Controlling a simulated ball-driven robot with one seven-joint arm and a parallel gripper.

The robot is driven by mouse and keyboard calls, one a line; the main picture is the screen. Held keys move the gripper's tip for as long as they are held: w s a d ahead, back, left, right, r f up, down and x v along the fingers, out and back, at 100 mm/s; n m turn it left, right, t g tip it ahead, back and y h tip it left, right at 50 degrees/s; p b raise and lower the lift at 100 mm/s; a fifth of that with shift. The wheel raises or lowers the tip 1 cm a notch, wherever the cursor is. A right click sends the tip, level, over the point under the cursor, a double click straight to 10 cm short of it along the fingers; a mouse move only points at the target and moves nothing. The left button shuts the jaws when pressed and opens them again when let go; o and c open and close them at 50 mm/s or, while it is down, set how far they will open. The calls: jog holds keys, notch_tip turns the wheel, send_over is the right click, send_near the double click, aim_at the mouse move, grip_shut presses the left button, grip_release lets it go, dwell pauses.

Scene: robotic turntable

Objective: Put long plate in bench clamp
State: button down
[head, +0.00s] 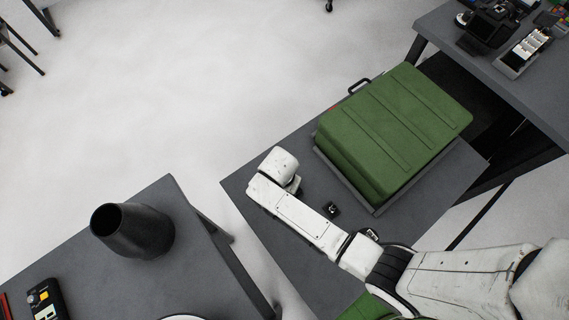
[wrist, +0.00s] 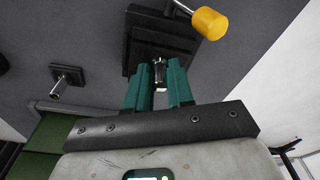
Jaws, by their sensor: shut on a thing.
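In the wrist view my gripper (wrist: 160,68) has two teal fingers closed on a narrow dark metallic piece (wrist: 159,74) with a bright end. It is seen nearly end-on, so I cannot tell whether it is the long plate. Just beyond the fingertips is a black stepped block (wrist: 150,22) that looks like the bench clamp, with a metal rod ending in a yellow knob (wrist: 210,23). I cannot tell whether the held piece touches the block. In the head view my arm hides the gripper and the clamp.
A green case (head: 395,125) in a grey tray fills the far part of the bench (head: 245,190). A small black fitting (head: 332,209) stands beside my forearm. A metal peg on a square base (wrist: 68,76) stands left of the clamp. A dark vase (head: 135,230) is on the left table.

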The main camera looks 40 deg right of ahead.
jog(key=shift+f, duration=0.15)
jog(key=c, duration=0.9)
grip_release()
notch_tip(320, 180, up, 11)
jog(key=a, duration=0.1)
jog(key=shift+s, duration=0.25)
jog(key=shift+a+f, duration=0.1)
jog(key=shift+f, duration=0.05)
jog(key=s+d+r+n, duration=0.3)
jog(key=s+n, duration=0.3)
jog(key=s, duration=0.2)
jog(key=s+d+r+n+y, duration=0.1)
jog(key=s+d+r+n, duration=0.2)
jog(key=s+d+n, duration=0.3)
jog(key=shift+s+r, duration=0.4)
jog(key=shift+s, duration=0.65)
jog(key=shift+c, duration=0.5)
